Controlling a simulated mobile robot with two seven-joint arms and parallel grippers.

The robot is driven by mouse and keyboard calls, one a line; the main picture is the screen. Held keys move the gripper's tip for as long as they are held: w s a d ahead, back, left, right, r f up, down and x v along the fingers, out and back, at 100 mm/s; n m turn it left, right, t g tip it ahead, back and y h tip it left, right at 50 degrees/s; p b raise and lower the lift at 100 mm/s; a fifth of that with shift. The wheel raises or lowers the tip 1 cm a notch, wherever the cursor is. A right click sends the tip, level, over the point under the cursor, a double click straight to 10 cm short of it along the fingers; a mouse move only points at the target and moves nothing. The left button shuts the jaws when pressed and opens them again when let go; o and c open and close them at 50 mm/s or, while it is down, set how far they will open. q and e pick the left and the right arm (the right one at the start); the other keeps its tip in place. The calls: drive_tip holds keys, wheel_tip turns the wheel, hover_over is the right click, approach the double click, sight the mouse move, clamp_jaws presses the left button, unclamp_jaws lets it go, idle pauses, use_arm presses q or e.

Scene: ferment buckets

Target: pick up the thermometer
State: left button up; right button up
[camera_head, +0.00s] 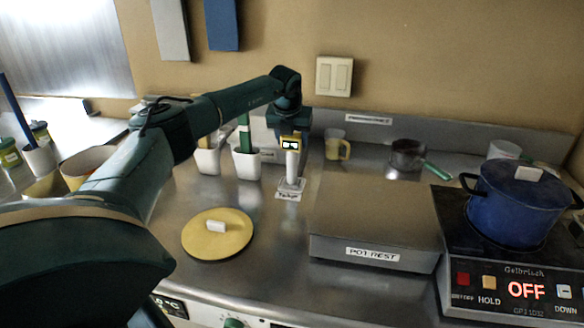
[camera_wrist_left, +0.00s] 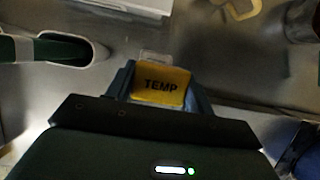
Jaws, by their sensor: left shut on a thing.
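The thermometer (camera_head: 290,146) has a yellow head with a dark display and a white part below it, upright over a small pale labelled stand (camera_head: 291,186). My left gripper (camera_head: 289,132) comes down from above and is shut on the yellow head. In the left wrist view the thermometer's yellow top, marked TEMP (camera_wrist_left: 160,85), sits between the fingers. I cannot tell whether the thermometer still touches the stand. My right gripper is not in view.
A yellow lid (camera_head: 217,240) lies in front. The pot rest box (camera_head: 374,257) is close on the right. A blue pot (camera_head: 512,210) stands on the cooker.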

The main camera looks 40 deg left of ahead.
use_arm(q)
drive_tip(key=c, duration=0.5)
